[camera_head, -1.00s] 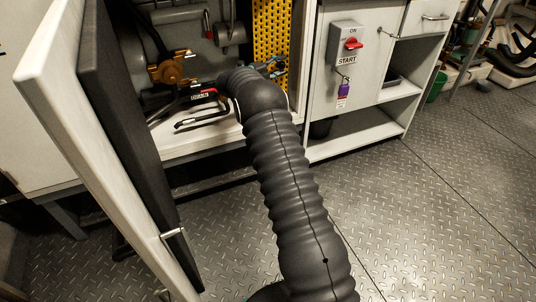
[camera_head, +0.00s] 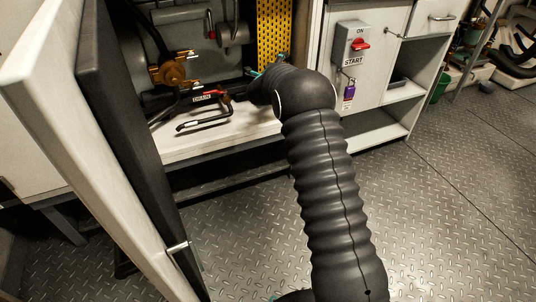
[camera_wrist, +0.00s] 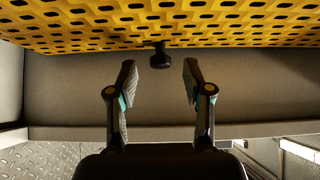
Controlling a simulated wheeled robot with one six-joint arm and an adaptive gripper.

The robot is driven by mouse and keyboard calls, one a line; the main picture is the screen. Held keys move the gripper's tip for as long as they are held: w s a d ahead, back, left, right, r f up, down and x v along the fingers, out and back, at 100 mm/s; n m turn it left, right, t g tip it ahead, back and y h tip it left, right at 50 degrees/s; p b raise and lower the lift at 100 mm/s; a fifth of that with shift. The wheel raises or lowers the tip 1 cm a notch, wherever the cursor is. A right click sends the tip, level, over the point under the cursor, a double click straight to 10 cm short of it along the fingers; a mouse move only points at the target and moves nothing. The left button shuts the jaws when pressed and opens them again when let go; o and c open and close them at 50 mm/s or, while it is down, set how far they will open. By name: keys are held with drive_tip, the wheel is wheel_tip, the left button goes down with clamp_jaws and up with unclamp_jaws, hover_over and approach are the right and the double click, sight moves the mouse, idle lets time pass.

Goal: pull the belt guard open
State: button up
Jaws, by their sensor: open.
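The belt guard (camera_head: 272,35) is a yellow perforated panel inside the cabinet in the head view, right of the dark machinery. In the wrist view the guard (camera_wrist: 230,22) fills the top of the picture. A small black knob (camera_wrist: 160,57) hangs from its edge on a short stem. My gripper (camera_wrist: 160,80) is open, with one finger on each side of the knob and a gap to both. The jaws hold nothing. In the head view my black sleeved arm hides most of the gripper and the guard's lower part.
A white door with a black inner lining (camera_head: 118,130) stands open at the left. A drain valve with a red handle (camera_head: 208,95) and a bent bar (camera_head: 205,122) sit left of my arm. A switch box (camera_head: 352,43) with a purple padlock (camera_head: 349,92) is at the right.

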drive_tip(key=b+v, duration=0.1)
drive_tip(key=v, duration=1)
drive_tip(key=s+a+f+n+g+y, duration=0.5)
drive_tip(key=s+a+f+n+y, duration=0.35)
drive_tip(key=f+n, duration=0.45)
drive_tip(key=s+d+r+n+g+y, duration=0.1)
drive_tip(key=s+r+n+g, duration=0.2)
drive_tip(key=s, duration=0.8)
drive_tip(key=s+d+r+n+g+y, duration=0.1)
drive_tip(key=s+n, duration=0.4)
drive_tip(key=s, duration=0.6)
wheel_tip(320, 180, up, 2)
drive_tip(key=d+g+p, duration=0.1)
drive_tip(key=g, duration=0.1)
drive_tip(key=shift+d+r+n+g, duration=0.2)
drive_tip(key=shift+d+n+g, duration=0.05)
drive_tip(key=shift+n+g, duration=0.15)
